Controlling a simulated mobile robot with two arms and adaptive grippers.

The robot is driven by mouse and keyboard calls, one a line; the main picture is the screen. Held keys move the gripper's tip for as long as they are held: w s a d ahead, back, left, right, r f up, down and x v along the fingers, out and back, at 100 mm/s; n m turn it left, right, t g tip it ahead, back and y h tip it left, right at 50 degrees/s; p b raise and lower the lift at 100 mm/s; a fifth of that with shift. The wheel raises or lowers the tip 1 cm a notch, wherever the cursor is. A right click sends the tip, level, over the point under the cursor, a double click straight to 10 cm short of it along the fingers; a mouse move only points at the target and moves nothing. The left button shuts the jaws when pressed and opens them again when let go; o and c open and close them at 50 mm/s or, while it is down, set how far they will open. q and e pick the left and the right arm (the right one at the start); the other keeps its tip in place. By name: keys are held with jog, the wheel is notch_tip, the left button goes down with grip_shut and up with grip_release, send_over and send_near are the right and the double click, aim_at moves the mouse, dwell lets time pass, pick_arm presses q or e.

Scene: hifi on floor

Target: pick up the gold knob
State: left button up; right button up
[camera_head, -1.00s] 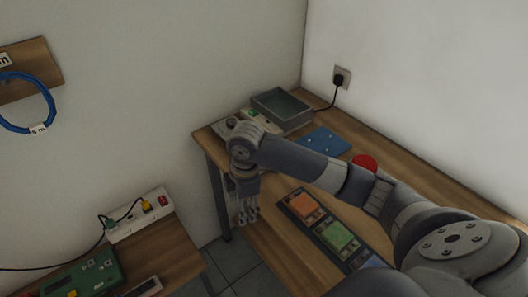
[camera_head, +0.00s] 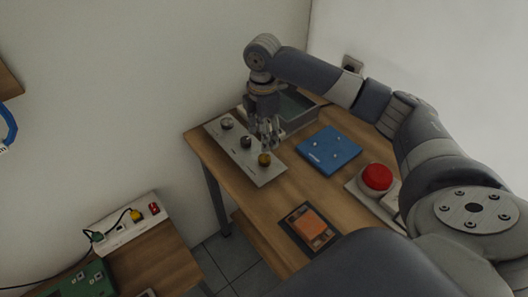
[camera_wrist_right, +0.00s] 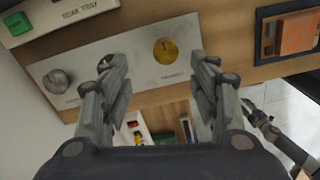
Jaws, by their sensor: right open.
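The gold knob (camera_head: 264,159) sits at the near right end of a pale metal panel (camera_head: 220,138) on the wooden table. In the right wrist view the gold knob (camera_wrist_right: 165,51) shows between the fingers, beyond their tips. My right gripper (camera_head: 268,143) is open and empty, pointing down over the panel just behind the gold knob; it also shows in the wrist view (camera_wrist_right: 160,68). A gap to the knob seems to remain, but its size is hard to judge. My left gripper is not in view.
Two silver-grey knobs (camera_head: 226,123) (camera_head: 246,142) share the panel. A grey tray (camera_head: 297,104) stands behind my gripper. A blue board (camera_head: 330,149), a red button (camera_head: 377,177) and an orange block (camera_head: 309,223) lie right and nearer. A wall (camera_head: 150,80) closes off the left.

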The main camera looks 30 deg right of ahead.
aim_at(264, 158)
jog(key=f, duration=0.2)
jog(key=shift+s+a+f, duration=0.25)
jog(key=shift+s+f, duration=0.15)
jog(key=shift+f+p, duration=0.3)
jog(key=shift+f, duration=0.05)
notch_tip(264, 158, down, 4)
jog(key=shift+s+d+f+p, duration=0.1)
jog(key=shift+d+f+p, duration=0.1)
jog(key=shift+p, duration=0.6)
jog(key=shift+f, duration=0.3)
jog(key=shift+c, duration=1.4)
jog(key=c, duration=0.7)
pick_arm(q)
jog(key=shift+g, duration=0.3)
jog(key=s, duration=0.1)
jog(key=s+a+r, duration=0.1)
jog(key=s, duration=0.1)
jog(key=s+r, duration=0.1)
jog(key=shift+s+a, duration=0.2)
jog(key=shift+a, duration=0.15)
